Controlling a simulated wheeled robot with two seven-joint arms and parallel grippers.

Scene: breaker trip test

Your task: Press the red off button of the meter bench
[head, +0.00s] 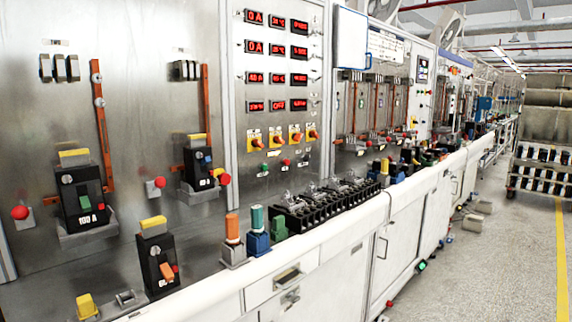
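The meter bench has an upright white panel (283,110) with rows of red digital displays (299,52) and a row of yellow-plated rotary switches (275,140). Below the switches, a small red button (286,162) sits beside a small green one (264,168). No label tells me which one is the off button. Neither of my grippers is in view.
A white counter edge (330,232) runs along the bench front. Black terminal blocks (325,205), an orange-topped post (232,228) and a blue-based post (257,232) stand on it. Breakers (80,195) are mounted at left. The floor at right (500,260) is mostly clear, with a rack (540,165) beyond.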

